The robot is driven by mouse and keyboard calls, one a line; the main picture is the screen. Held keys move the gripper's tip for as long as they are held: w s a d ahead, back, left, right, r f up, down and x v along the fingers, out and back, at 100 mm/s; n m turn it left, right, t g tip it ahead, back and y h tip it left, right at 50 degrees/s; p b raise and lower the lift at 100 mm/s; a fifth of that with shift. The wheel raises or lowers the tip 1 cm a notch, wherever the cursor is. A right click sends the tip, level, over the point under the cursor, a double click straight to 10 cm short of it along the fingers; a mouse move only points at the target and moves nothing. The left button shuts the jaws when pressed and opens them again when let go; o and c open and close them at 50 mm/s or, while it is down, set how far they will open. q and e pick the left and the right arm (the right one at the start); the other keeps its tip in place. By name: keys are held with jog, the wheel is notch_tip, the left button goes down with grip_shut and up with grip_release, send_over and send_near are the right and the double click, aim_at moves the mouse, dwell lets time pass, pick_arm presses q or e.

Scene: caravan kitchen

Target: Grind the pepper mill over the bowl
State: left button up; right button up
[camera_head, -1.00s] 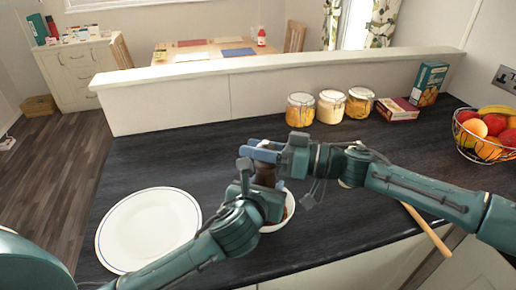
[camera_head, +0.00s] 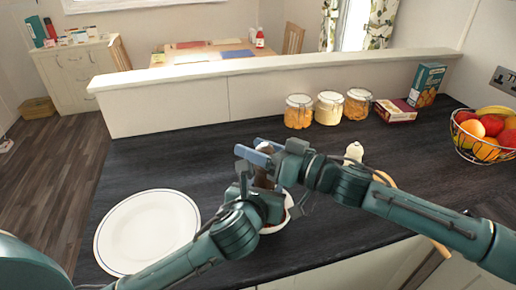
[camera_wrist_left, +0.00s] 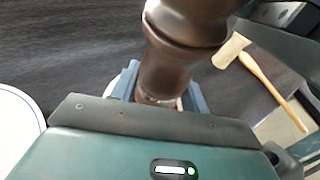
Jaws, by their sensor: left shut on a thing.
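The dark brown pepper mill (camera_head: 264,180) stands roughly upright, held by my left gripper (camera_head: 262,200). The left wrist view shows the mill (camera_wrist_left: 182,45) between the fingers of my left gripper (camera_wrist_left: 162,92). The white bowl (camera_head: 289,212) is below and partly behind the mill and left gripper; a reddish-brown content shows in it. My right gripper (camera_head: 256,152) is at the top of the mill, its two blue fingers spaced apart around it. I cannot tell whether those fingers press on the mill. The mill's lower end is hidden in the head view.
A white plate (camera_head: 148,232) lies left of the bowl. A wooden utensil (camera_wrist_left: 262,75) lies to the right. Jars (camera_head: 328,108), boxes (camera_head: 396,110) and a fruit basket (camera_head: 486,137) stand toward the back and right.

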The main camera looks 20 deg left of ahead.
jog(key=shift+o, duration=0.2)
jog(key=v, duration=1.2)
